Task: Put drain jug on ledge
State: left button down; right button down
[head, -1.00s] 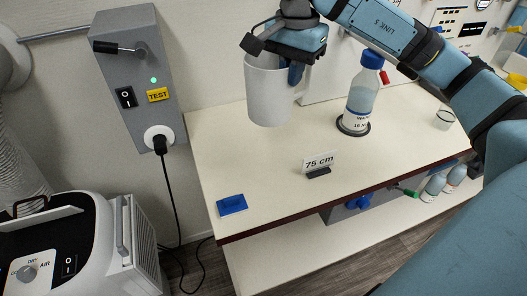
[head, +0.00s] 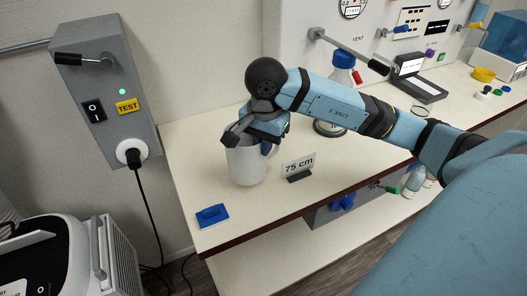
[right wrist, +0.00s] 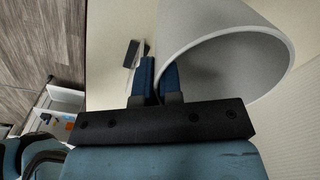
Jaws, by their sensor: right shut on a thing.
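The drain jug (head: 246,165) is a plain light grey, open-topped vessel. It is upright at the left part of the cream ledge (head: 268,206), left of the "75 cm" sign; I cannot tell whether its base touches the surface. My right gripper (head: 257,142) is shut on the jug at its upper part. The exact grip spot is partly hidden. My left gripper is not in view.
The "75 cm" sign (head: 298,167) stands close right of the jug. A blue block (head: 212,215) lies near the front left corner. A blue-capped bottle (head: 342,68) stands behind my right arm. A grey switch box (head: 106,90) is on the wall at left.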

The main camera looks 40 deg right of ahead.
notch_tip(320, 180, down, 2)
jog(key=shift+f, duration=0.2)
jog(key=shift+f+b, duration=0.2)
jog(key=shift+b, duration=0.1)
jog(key=c, duration=1.3)
grip_release()
jog(key=shift+r, duration=0.1)
